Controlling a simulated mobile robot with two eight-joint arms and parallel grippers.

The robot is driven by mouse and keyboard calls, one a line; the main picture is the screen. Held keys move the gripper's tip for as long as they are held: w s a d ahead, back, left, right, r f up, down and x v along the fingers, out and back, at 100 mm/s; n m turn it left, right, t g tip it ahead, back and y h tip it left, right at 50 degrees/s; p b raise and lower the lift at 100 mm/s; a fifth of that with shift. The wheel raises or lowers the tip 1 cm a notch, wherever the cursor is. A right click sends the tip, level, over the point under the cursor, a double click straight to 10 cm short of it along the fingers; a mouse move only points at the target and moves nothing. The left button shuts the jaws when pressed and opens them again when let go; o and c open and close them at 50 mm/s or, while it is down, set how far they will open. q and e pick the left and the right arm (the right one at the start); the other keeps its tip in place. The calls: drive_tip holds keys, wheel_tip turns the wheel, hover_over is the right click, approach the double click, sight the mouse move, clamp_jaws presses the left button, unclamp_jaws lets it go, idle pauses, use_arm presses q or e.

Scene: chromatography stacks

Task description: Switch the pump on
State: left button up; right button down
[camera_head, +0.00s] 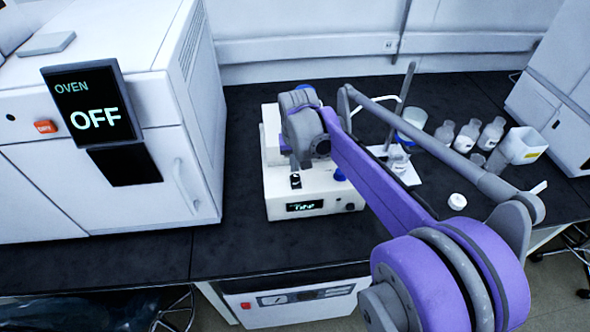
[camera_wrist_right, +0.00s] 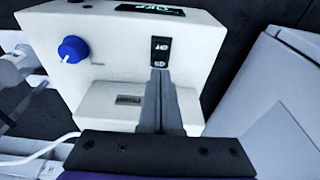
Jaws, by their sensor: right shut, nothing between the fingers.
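The pump is a white box (camera_head: 275,207) on the black bench in the head view; its pale top also shows in the wrist view (camera_wrist_right: 110,108). It has a small lit display (camera_head: 304,206) whose letters are too small to read surely. A black rocker switch (camera_head: 295,181) sits on its top; in the wrist view the switch (camera_wrist_right: 160,50) shows white marks. My right gripper (camera_head: 297,167) is shut and empty, pointing down over the pump. In the wrist view its fingertips (camera_wrist_right: 160,76) are at the switch's lower edge; I cannot tell whether they touch. My left gripper is not in view.
A blue knob (camera_wrist_right: 73,49) stands beside the switch. The oven (camera_head: 120,110), its display reading OFF, stands to the left. Several bottles (camera_head: 468,136) and a white cap (camera_head: 457,201) are on the right of the bench. Bare bench (camera_head: 240,150) lies between oven and pump.

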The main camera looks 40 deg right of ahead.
sight(295, 178)
drive_tip(key=shift+w+d+f, duration=0.1)
drive_tip(key=shift+w+f, duration=0.05)
drive_tip(key=shift+f, duration=0.5)
drive_tip(key=shift+w+f, duration=0.1)
drive_tip(key=shift+f, duration=0.55)
drive_tip(key=shift+w+d+f+g, duration=0.1)
drive_tip(key=shift+f+g, duration=0.2)
drive_tip(key=shift+g, duration=0.1)
drive_tip(key=shift+s+a, duration=0.3)
drive_tip(key=shift+s, duration=0.15)
drive_tip(key=shift+s+a+r, duration=0.15)
drive_tip(key=shift+s, duration=0.15)
drive_tip(key=shift+w, duration=0.1)
